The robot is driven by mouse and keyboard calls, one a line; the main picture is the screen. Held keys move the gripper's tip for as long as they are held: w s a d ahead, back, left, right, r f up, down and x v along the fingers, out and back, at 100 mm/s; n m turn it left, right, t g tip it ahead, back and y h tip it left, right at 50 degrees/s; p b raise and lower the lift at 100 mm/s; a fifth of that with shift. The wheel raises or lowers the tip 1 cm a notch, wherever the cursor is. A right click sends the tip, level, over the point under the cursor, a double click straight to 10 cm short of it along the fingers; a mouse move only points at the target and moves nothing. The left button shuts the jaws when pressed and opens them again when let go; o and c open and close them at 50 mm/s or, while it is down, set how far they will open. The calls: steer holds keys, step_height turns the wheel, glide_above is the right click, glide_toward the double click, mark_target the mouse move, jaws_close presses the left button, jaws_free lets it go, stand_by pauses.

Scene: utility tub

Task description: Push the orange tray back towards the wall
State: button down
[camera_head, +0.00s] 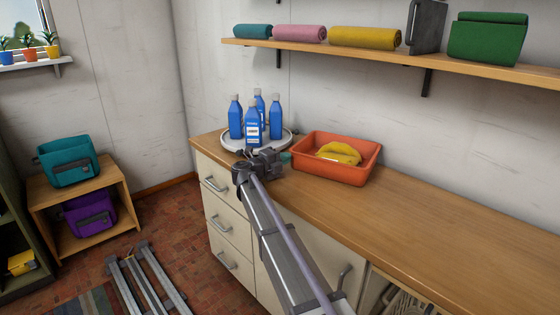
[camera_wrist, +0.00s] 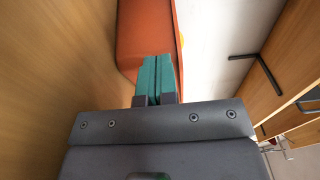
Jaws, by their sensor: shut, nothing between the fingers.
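The orange tray (camera_head: 333,170) stands on the wooden counter, set close to the wall, with a yellow cloth-like item (camera_head: 339,153) inside it. My gripper (camera_head: 286,157) is low over the counter at the tray's left end. Its teal fingers are shut together and empty. In the wrist view the shut fingers (camera_wrist: 157,78) point at the orange tray (camera_wrist: 145,40), of which only part shows. The fingertips are very close to the tray; I cannot tell whether they touch it.
A round white turntable (camera_head: 284,142) with several blue bottles (camera_head: 235,118) stands just left of the tray, behind my gripper. A wall shelf (camera_head: 380,60) with rolled towels and a green bag hangs above. The counter (camera_head: 450,225) right of the tray is clear.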

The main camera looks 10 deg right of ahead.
steer(key=shift+w+d, duration=0.1)
steer(key=shift+d, duration=0.2)
